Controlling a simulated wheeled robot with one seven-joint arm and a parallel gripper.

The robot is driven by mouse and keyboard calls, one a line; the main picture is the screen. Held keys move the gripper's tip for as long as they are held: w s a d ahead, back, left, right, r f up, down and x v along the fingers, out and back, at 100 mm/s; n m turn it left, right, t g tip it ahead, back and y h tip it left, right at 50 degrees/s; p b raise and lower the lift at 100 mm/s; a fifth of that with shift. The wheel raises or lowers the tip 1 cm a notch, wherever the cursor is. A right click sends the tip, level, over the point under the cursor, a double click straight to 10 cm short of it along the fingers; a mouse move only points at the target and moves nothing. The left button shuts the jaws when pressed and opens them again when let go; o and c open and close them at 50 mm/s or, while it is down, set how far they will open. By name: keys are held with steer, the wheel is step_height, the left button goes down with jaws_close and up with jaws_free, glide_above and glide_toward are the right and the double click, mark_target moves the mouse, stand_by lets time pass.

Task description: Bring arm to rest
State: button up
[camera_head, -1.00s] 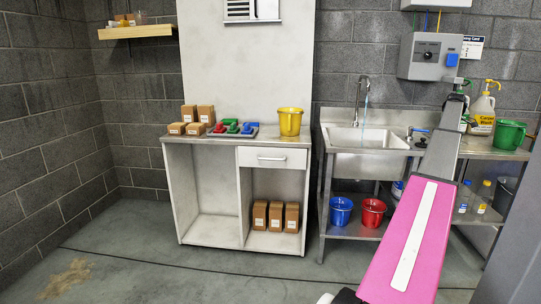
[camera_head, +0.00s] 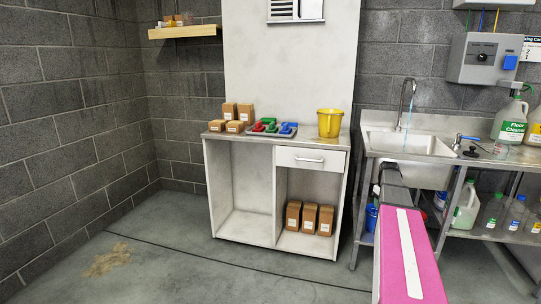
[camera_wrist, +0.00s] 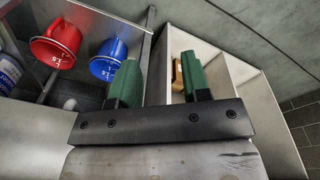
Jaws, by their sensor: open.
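My arm reaches forward at the right of the head view, with its pink link (camera_head: 408,258) near and a dark link beyond it. My gripper (camera_wrist: 160,78) shows in the wrist view as two green fingers set wide apart. It is open, with nothing held between the fingers. It points down past the front of the sink stand and the white cabinet (camera_head: 308,158). In the head view the fingers cannot be made out.
The metal sink (camera_head: 405,143) stands right of the cabinet. A red bucket (camera_wrist: 55,45) and a blue bucket (camera_wrist: 108,60) sit on its lower shelf. A yellow bucket (camera_head: 330,123) and several boxes stand on the cabinet top. Open floor (camera_head: 190,265) lies at the front left.

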steer(key=s+a+f+m, duration=0.1)
steer(key=s+a+f, duration=0.3)
steer(key=s+a, duration=0.4)
steer(key=s+a+f+m, duration=0.1)
steer(key=s+a+f, duration=0.2)
steer(key=s+a, duration=0.6)
steer(key=s+a+f+m+g, duration=0.1)
steer(key=s+a+f, duration=0.3)
steer(key=a, duration=1.2)
steer(key=s, duration=0.4)
steer(key=shift+s+f+m, duration=0.25)
steer(key=shift+f+m, duration=0.1)
steer(key=shift+m, duration=0.05)
steer(key=shift+o, duration=0.3)
